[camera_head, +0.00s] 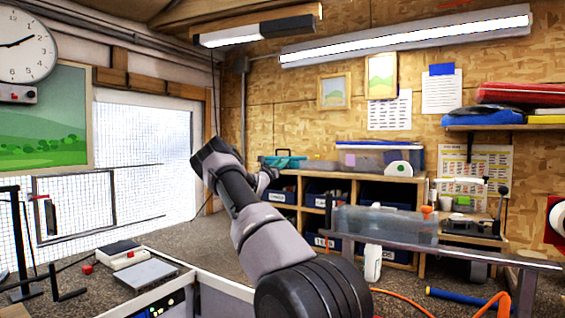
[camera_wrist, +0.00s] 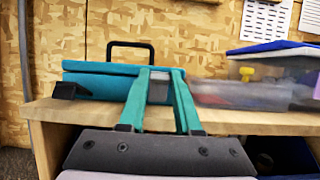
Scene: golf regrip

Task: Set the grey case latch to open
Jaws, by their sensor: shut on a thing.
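A teal case (camera_wrist: 100,82) with a raised black handle (camera_wrist: 131,46) lies on the wooden shelf top in the wrist view. Its lid looks down. It also shows small in the head view (camera_head: 284,160), beyond my arm. My gripper (camera_wrist: 163,74) reaches the case's front with its two teal fingers. They are shut on the grey case latch (camera_wrist: 158,90), which shows as a narrow grey piece between them. The fingers hide the latch's sides, and I cannot tell its setting. A black block (camera_wrist: 63,90) sits at the case's left front.
A clear bin with a blue lid (camera_wrist: 275,75) stands right of the case on the same wooden shelf unit (camera_wrist: 235,122). Blue bins (camera_head: 283,196) fill the compartments below. A metal-edged bench (camera_head: 455,256) stands at right. An orange hose (camera_head: 400,302) lies on the floor.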

